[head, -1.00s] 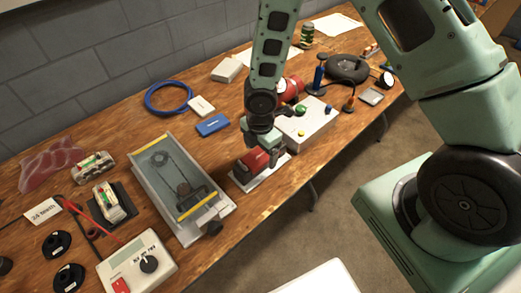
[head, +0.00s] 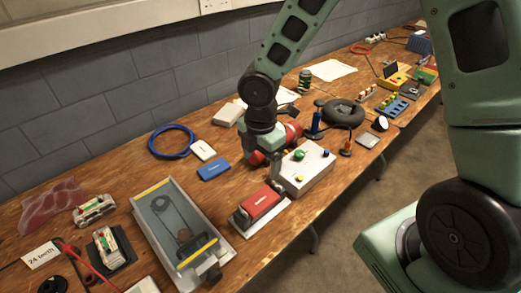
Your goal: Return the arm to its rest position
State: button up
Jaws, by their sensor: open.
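My gripper (head: 265,155) is in the upper middle of the head view, at the end of my pale green arm. It points down in front of a red rounded object (head: 292,131), which it partly hides. The jaws are open, and I see nothing held between them. A red block with a white label (head: 259,205) lies on a white-grey pad (head: 268,221) nearer to me, apart from the gripper. A white box (head: 305,168) with green, yellow and blue knobs stands just right of the gripper.
A grey tray with a belt mechanism (head: 178,225) stands on the wooden bench left of the red block. The wall (head: 110,100) runs behind the bench.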

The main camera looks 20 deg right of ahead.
notch_tip(320, 180, up, 2)
jog(key=shift+r, duration=0.1)
dwell(0.5)
jog(key=s+a+r+m, duration=0.3)
jog(key=s+r+m, duration=0.2)
jog(key=s, duration=0.5)
jog(key=s+a+r+m, duration=0.3)
jog(key=s+r+m, duration=0.3)
jog(key=s+m, duration=0.3)
jog(key=shift+s+a+y, duration=0.15)
jog(key=shift+s+y, duration=0.15)
jog(key=shift+s, duration=0.25)
jog(key=shift+r, duration=0.15)
